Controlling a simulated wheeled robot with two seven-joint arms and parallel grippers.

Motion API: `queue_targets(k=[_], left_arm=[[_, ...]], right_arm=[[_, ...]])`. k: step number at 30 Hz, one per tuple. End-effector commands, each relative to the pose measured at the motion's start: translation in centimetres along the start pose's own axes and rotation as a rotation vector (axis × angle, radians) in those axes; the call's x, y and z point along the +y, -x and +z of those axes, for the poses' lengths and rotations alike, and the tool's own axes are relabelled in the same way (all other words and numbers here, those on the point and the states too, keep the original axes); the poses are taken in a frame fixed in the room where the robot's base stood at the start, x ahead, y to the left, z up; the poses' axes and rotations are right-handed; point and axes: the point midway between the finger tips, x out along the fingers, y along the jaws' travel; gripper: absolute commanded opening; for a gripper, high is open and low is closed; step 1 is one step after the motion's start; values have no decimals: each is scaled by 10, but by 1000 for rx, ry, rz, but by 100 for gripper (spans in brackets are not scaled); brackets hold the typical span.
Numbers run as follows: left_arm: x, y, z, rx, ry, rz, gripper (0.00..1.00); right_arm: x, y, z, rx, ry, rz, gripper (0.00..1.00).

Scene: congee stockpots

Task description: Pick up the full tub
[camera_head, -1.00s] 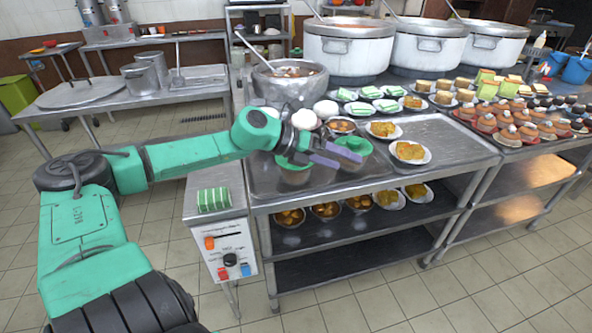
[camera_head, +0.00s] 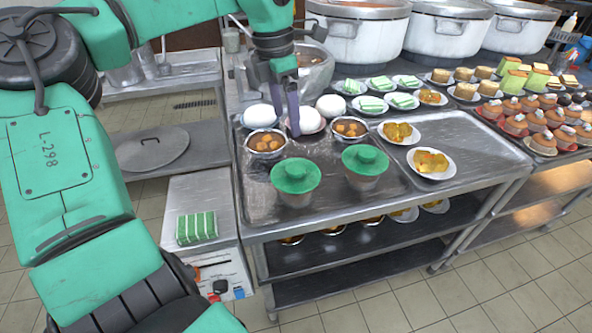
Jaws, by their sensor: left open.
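My right gripper is not in view.
Two bowls of brown food (camera_head: 266,143) and several white buns (camera_head: 263,117) crowd the area behind the tubs. Plates of yellow food (camera_head: 431,164) lie to the right. Large white stockpots (camera_head: 448,30) stand at the back. The counter's front strip is clear.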

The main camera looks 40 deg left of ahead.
Motion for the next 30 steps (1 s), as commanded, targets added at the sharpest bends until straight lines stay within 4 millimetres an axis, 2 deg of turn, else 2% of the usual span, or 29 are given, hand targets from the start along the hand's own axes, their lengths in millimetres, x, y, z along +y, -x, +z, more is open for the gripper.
queue_targets(k=[9,14,18,21,27,28,30], left_arm=[[-1,-75,0,3,1,-6,90],[-1,-96,1,3,0,-5,90],[-1,-122,3,4,0,-5,90],[-1,-137,3,1,1,-5,90],[0,-140,4,-2,1,-3,90],[-1,-140,4,-2,1,-3,87],[0,-140,4,-2,1,-3,60]], right_arm=[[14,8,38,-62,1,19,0],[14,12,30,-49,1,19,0],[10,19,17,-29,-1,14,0],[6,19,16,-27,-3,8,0],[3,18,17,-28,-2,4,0],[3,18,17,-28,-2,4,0],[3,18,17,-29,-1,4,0]])
